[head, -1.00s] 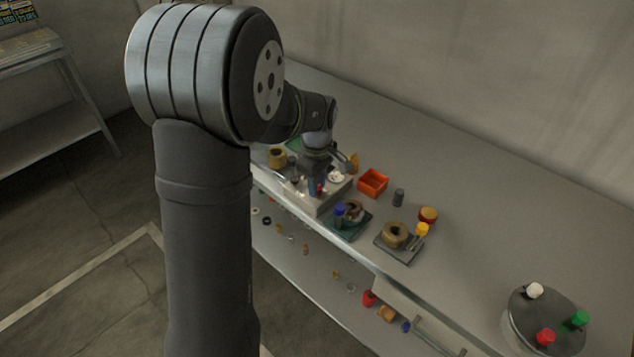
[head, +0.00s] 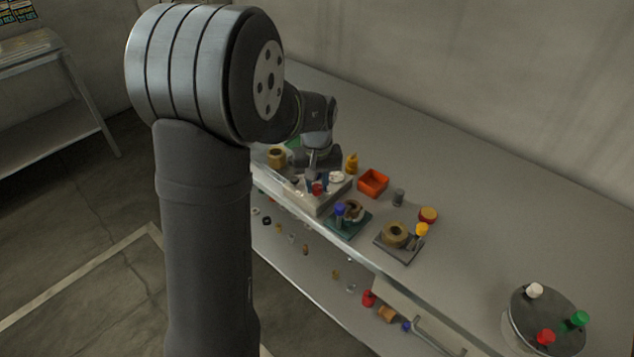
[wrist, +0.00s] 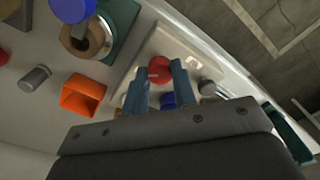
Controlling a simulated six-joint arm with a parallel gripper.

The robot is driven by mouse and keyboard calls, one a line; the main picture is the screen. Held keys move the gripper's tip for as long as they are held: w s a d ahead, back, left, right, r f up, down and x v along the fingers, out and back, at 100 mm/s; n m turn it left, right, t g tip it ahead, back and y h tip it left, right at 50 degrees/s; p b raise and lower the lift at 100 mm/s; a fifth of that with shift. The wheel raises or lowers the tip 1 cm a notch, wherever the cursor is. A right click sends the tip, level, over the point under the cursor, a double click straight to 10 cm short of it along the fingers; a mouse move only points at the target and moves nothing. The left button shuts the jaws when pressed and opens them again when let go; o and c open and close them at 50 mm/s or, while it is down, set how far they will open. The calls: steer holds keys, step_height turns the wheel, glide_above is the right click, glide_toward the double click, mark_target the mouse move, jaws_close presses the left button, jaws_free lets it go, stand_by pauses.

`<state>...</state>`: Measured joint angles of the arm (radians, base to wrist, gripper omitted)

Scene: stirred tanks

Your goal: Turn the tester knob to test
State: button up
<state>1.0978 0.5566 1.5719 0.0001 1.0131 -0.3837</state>
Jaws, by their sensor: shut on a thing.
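The tester is a pale box (head: 325,203) at the near edge of the bench in the head view. Its pale panel (wrist: 196,52) fills the middle of the wrist view. A red knob (wrist: 160,65) stands on it and also shows small in the head view (head: 317,188). My gripper (wrist: 164,72) is shut on the red knob, with one blue-grey finger on each side. The fingers hide part of the knob. The knob's setting and any panel markings are too small to read.
An orange bin (head: 373,182), a grey cylinder (head: 399,197) and a green plate (head: 347,224) with a blue-capped part stand right of the tester. A yellow bottle (head: 351,164) is behind it. A turntable (head: 546,322) stands far right. The bench's back is clear.

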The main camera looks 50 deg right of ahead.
mark_target(317, 187)
steer(key=m, duration=0.6)
steer(key=shift+m, duration=0.3)
stand_by(0.4)
steer(key=o, duration=1)
steer(key=shift+r, duration=0.1)
step_height(317, 187, up, 17)
steer(key=shift+r, duration=0.15)
step_height(317, 187, down, 18)
steer(key=shift+r, duration=0.25)
stand_by(0.5)
